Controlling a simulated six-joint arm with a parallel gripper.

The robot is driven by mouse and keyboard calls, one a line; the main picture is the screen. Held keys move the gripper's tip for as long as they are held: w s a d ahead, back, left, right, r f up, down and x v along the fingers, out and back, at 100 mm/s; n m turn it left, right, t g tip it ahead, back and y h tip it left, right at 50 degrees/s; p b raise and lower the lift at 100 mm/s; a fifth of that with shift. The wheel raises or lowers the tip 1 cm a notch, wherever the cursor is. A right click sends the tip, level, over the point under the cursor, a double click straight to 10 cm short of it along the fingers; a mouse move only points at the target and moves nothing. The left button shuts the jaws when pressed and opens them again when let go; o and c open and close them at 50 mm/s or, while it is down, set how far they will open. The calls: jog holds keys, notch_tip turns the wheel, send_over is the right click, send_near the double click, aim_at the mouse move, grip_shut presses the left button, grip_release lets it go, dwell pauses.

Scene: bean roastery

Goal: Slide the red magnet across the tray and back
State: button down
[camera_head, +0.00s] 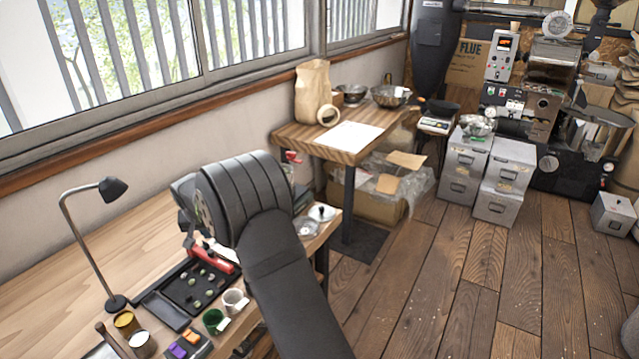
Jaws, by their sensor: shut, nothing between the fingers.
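A black tray (168,284) lies on the wooden desk, with several small greenish pieces spread over its floor. A red bar-shaped thing (224,263) lies at the tray's back right side, partly behind my arm. It may be the red magnet, but it is too small and too covered to be sure. My dark arm rises in front of the desk and bends over the tray's back right part. I cannot make out my gripper's fingers; the arm links cover that area.
A desk lamp (84,202) stands left of the tray. A green cup (214,320) and a white cup (235,300) stand close in front. Yellow and white containers and a box with purple and orange items sit near the front edge. Bare desk (50,270) lies to the left.

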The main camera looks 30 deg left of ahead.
jog(key=w+d+f+n+g+y, duration=0.1)
jog(key=w+d+n+g+y, duration=0.2)
jog(key=w+d+n+g, duration=0.5)
jog(key=a+f+m, duration=0.1)
jog(key=a+f, duration=0.1)
jog(key=a+f+m+t, duration=0.1)
jog(key=a+f, duration=0.1)
jog(key=f, duration=0.1)
jog(key=a+f+m, duration=0.1)
jog(key=a+f, duration=0.1)
jog(key=f, duration=0.1)
jog(key=shift+s+a+f+t, duration=0.1)
jog(key=shift+a+f+t, duration=0.05)
jog(key=shift+a+t, duration=0.25)
jog(key=s, duration=0.1)
jog(key=s+a, duration=0.1)
jog(key=shift+s+a, duration=0.2)
jog(key=shift+s, duration=0.2)
jog(key=shift+s+a, duration=0.15)
jog(key=shift+s, duration=0.15)
jog(key=shift+s, duration=0.25)
jog(key=s, duration=2)
jog(key=shift+s, duration=0.3)
jog(key=shift+s, duration=0.1)
